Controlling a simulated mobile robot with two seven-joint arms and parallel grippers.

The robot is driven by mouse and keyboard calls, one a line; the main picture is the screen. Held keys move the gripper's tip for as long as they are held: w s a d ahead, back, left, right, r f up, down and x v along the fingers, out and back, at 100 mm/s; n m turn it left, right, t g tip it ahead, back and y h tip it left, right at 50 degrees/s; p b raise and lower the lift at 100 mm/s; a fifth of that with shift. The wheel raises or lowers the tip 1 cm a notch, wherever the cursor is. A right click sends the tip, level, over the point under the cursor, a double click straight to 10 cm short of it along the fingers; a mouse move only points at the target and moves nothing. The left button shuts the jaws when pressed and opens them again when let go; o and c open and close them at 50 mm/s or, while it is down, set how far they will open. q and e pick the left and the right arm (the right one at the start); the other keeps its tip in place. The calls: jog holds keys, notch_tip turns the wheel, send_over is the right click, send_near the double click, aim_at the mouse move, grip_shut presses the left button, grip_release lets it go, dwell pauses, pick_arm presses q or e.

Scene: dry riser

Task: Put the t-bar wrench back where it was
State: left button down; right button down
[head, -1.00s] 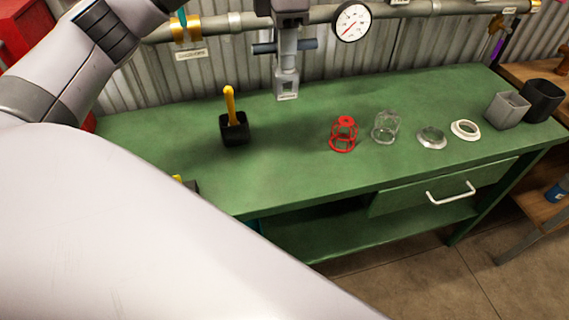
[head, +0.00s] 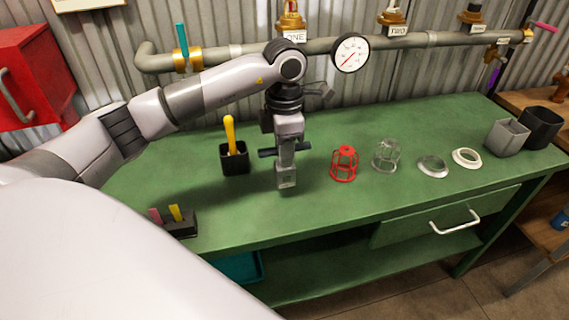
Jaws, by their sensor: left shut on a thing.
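The t-bar wrench (head: 286,178) hangs upright from my left gripper (head: 287,143), with its dark crossbar sticking out to both sides and its grey square socket end pointing down. My left gripper is shut on it at the crossbar. The wrench appears over the green bench, between the black cup on its left and the red wire cage on its right. I cannot tell for sure whether its lower end touches the bench top. My right gripper is not in view.
The green bench (head: 330,215) carries a black cup (head: 235,159) with a yellow handle, a small black rack (head: 181,228), a red cage (head: 344,165), a glass jar (head: 386,156), rings and grey bins (head: 507,139). A pipe with a gauge (head: 350,54) runs behind.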

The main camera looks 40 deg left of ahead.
pick_arm(q)
notch_tip(320, 180, down, 4)
jog(key=shift+r, duration=0.15)
jog(key=shift+f, duration=0.2)
jog(key=c, duration=1)
grip_release()
jog(key=shift+r, duration=0.1)
notch_tip(320, 180, up, 12)
jog(key=shift+r+b, duration=0.1)
jog(key=shift+b, duration=0.2)
